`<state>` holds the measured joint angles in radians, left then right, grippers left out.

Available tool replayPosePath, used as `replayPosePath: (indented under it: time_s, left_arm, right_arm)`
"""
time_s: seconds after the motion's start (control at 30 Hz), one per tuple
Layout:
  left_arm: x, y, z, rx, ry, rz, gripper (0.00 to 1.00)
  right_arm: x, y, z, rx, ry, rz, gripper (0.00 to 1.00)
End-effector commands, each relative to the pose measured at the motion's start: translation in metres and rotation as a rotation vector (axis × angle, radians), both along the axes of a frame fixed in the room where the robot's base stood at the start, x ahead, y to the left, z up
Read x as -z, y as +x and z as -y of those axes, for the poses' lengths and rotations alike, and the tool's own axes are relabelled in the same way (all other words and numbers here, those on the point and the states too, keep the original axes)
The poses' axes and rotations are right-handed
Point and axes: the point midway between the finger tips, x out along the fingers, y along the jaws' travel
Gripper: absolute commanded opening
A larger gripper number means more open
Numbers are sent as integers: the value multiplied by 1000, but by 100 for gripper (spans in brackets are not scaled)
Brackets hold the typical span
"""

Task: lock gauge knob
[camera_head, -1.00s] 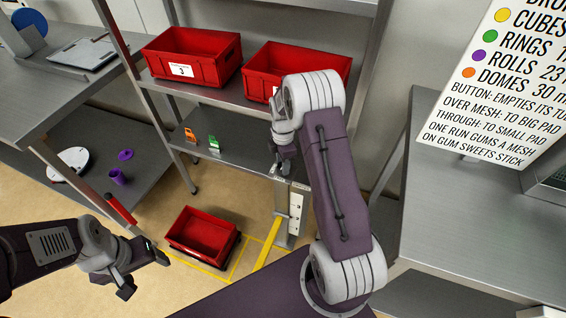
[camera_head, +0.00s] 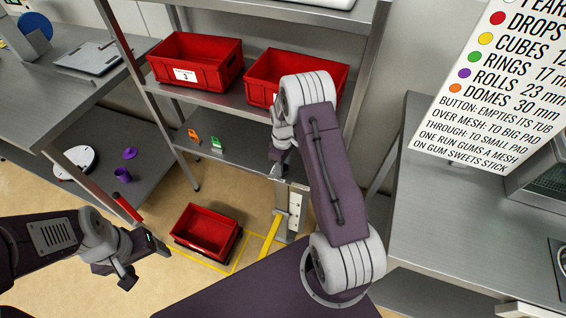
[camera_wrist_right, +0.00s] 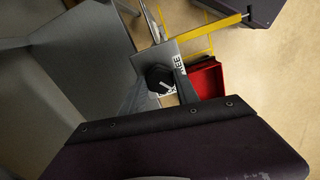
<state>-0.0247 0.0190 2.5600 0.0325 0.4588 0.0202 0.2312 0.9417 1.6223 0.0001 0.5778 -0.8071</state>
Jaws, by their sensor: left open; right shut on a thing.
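The gauge is a pale upright post (camera_head: 296,212) with a scale and a yellow bar (camera_head: 269,240), at the front edge of the lower shelf. In the right wrist view its black round knob (camera_wrist_right: 159,77) with a pale mark sits on a grey plate with a partly hidden label ending in "EE" (camera_wrist_right: 181,66). My right gripper (camera_head: 276,171) is at the top of the post, shut on the knob; its fingertips are hard to make out. My left gripper (camera_head: 146,267) is open and empty, low at the left, away from the gauge.
A red bin (camera_head: 205,232) stands on the floor inside yellow lines, left of the gauge. Two red bins (camera_head: 195,62) stand on the shelf above. Small orange (camera_head: 193,136) and green (camera_head: 216,142) items lie on the lower shelf. A steel table (camera_head: 470,220) stands at the right.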

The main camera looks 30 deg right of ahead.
Motion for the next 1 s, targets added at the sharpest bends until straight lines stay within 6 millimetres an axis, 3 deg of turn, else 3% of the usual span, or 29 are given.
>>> replayPosePath:
  time_s: [0.5,1.0]
  left_arm:
    - [-19,0,0,0,0,0,73]
    - [-24,0,0,0,0,0,73]
  right_arm:
    - [-1,0,0,449,0,0,0]
    - [0,0,0,655,0,0,0]
